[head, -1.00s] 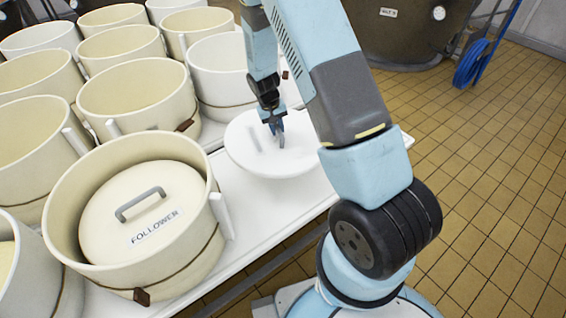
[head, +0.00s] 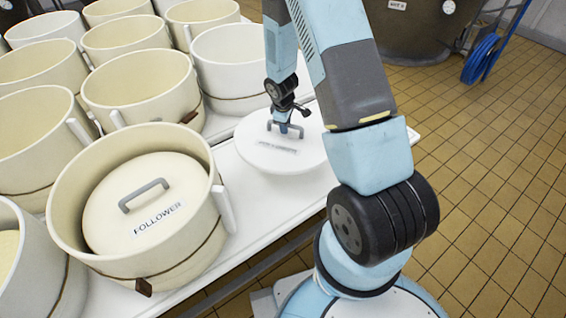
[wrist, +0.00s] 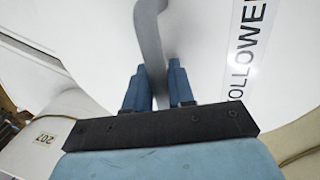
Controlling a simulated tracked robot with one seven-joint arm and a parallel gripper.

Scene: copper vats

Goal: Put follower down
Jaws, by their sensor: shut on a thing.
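A white round follower (head: 262,152) with a grey handle and a label is at the table's right end in the head view. My gripper (head: 284,130) is shut on its handle from above. The wrist view shows the follower's white face (wrist: 205,50), part of its lettering and the grey handle (wrist: 150,45) between my blue fingers (wrist: 160,88). The follower looks about level. Its underside is hidden, so I cannot tell whether it touches the table. Another follower (head: 118,228), cream and labelled, sits inside the nearest cream mould (head: 165,262).
The white table (head: 245,215) is bare between the near mould and the held follower. Several open cream moulds (head: 140,90) crowd its left and back. A white mould (head: 232,60) stands just behind the follower. Tiled floor (head: 490,180) lies right of the table.

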